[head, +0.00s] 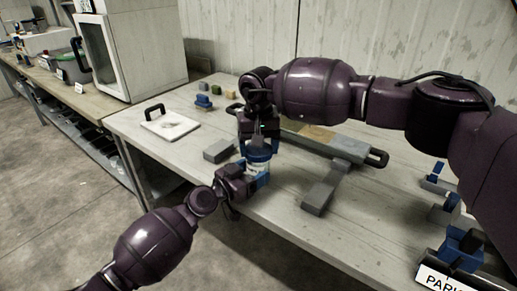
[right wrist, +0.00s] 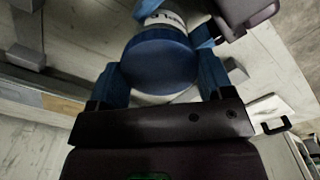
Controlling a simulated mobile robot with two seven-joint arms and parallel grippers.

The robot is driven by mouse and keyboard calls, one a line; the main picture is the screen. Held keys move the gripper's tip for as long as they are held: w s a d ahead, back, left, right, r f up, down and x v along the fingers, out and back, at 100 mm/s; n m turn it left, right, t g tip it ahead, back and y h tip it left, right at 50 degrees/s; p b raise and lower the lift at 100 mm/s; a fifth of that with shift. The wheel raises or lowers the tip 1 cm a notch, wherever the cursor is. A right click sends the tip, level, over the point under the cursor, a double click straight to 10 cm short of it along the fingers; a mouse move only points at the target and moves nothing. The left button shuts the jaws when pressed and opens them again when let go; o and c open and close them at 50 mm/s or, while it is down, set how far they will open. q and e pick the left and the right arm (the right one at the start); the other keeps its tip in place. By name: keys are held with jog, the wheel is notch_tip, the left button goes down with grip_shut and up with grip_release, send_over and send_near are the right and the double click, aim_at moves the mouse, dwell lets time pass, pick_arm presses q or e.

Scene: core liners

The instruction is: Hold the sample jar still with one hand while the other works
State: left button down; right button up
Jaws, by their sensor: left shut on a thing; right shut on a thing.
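The sample jar (head: 258,165) stands near the front edge of the table, pale-sided with a blue lid (right wrist: 160,58). In the right wrist view a white label with dark lettering (right wrist: 163,19) shows beyond the lid. My left gripper (head: 256,176) comes from the lower left and is shut on the jar's body. My right gripper (head: 257,147) comes down from above, its blue fingers on either side of the lid, shut on it. The fingers hide much of the jar in the head view.
A white plate with a black handle (head: 170,125) lies at the left of the table (head: 300,222). Grey blocks (head: 218,151) and a long grey tray with a handle (head: 350,149) lie around the jar. Small coloured blocks (head: 204,102) sit behind. Blue-grey fixtures (head: 460,243) stand at right.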

aim_at(259, 149)
jog(key=shift+r, duration=0.15)
jog(key=shift+r, duration=1.9)
pick_arm(q)
jog(key=shift+c, duration=0.5)
grip_release()
jog(key=shift+s+a, duration=0.35)
jog(key=shift+a, duration=0.1)
pick_arm(e)
jog(key=shift+f+b, duration=0.3)
jog(key=shift+f, duration=0.5)
pick_arm(q)
jog(key=v, duration=1.1)
pick_arm(e)
jog(key=shift+f, duration=0.1)
